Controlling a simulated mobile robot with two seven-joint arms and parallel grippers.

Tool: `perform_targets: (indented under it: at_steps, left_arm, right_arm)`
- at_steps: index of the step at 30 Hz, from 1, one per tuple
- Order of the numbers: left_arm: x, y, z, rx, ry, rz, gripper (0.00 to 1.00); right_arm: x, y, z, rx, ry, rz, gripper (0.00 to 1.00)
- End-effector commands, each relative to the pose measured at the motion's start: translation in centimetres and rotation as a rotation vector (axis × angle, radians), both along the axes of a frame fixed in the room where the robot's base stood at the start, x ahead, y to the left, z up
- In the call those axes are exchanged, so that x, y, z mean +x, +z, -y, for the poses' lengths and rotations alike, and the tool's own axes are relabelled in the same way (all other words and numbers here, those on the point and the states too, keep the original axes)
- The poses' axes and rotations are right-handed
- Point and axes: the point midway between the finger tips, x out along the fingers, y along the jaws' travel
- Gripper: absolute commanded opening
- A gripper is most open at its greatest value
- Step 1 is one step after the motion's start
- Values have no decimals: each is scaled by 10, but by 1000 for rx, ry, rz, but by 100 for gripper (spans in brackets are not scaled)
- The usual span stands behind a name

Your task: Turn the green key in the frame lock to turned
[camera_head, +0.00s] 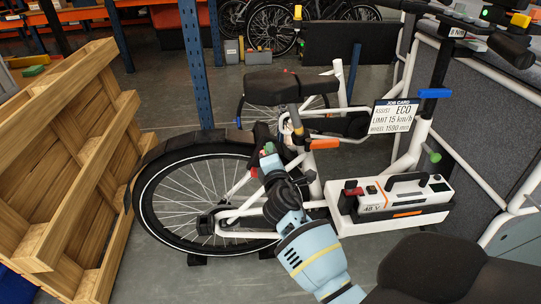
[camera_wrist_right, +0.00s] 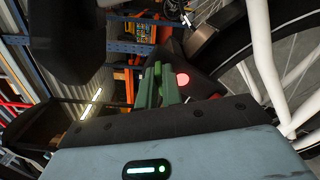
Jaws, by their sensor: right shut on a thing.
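The white e-bike (camera_head: 340,80) stands with its rear wheel (camera_head: 190,200) toward me. My right gripper (camera_head: 268,158) reaches the dark frame lock (camera_head: 266,134) area above the rear wheel, beside the frame tubes. In the right wrist view its jaws (camera_wrist_right: 160,80) are close together around the green key (camera_wrist_right: 158,84). Fingers and key overlap there, so the key's angle cannot be told. A round red part (camera_wrist_right: 182,79) sits just beside the jaws, on a dark housing. My left gripper is not in view.
A wooden pallet (camera_head: 70,170) leans at the left. A white battery box (camera_head: 400,200) is on the bike's lower right side. A job card (camera_head: 394,116) hangs near the frame. A blue rack post (camera_head: 197,65) stands behind. Bare floor shows behind the wheel.

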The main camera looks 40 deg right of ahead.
Motion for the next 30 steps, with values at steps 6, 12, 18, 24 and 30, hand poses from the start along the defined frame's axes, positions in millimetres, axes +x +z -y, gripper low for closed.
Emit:
perform_targets:
  at_steps: [6, 12, 18, 24, 30]
  left_arm:
    - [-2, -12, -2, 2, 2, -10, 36]
    - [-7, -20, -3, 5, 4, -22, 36]
    - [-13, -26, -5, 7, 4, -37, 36]
    - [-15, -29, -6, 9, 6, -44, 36]
    - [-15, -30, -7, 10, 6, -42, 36]
  right_arm:
    - [0, -4, 0, 177, 0, 106, 0]
    - [0, -4, -1, 326, 0, 196, 0]
    - [0, -5, -1, 445, 0, 268, 0]
    - [0, -4, -1, 521, 0, 316, 0]
    - [0, -4, -1, 558, 1, 340, 0]
